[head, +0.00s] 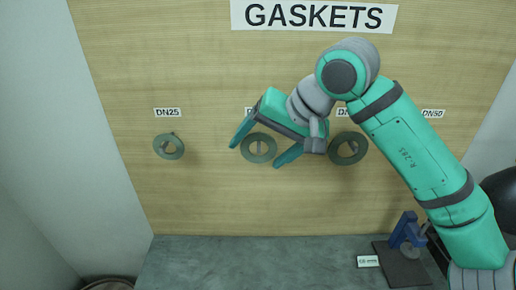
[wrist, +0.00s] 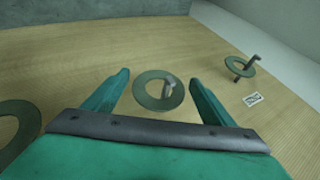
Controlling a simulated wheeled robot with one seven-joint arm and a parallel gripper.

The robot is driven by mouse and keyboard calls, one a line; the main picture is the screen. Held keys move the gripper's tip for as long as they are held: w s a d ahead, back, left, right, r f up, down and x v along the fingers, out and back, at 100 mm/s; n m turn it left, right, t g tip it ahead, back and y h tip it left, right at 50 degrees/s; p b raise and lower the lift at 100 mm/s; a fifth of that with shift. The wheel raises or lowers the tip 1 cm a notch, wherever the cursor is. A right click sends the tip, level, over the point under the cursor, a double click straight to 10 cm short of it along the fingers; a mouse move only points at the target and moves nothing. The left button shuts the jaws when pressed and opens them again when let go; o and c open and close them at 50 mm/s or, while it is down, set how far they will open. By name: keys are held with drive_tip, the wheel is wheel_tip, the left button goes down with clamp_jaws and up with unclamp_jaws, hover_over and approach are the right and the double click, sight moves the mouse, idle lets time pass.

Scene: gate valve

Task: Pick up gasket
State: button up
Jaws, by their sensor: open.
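Several grey-green ring gaskets hang on pegs on a wooden board. The middle gasket (head: 259,148) hangs under a label mostly covered by my arm. My gripper (head: 262,150) is open, with one finger on each side of this gasket in the head view. In the wrist view the same gasket (wrist: 144,97) shows on its peg between the fingertips of my gripper (wrist: 161,80). I cannot tell whether the fingers touch it. The gasket under DN25 (head: 169,146) hangs at left; another gasket (head: 348,148) hangs just right of my gripper.
The board (head: 200,200) carries a GASKETS sign (head: 314,16) at the top. Below is a grey surface (head: 250,262) with a blue device (head: 407,232) on a dark plate at right. The surface's middle is clear.

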drive_tip(key=shift+w+a+f, duration=0.2)
drive_tip(key=shift+f, duration=0.2)
drive_tip(key=c, duration=1.1)
drive_tip(key=shift+r, duration=0.1)
drive_tip(key=shift+r, duration=0.6)
drive_tip(key=s, duration=1.8)
drive_tip(key=shift+r, duration=0.1)
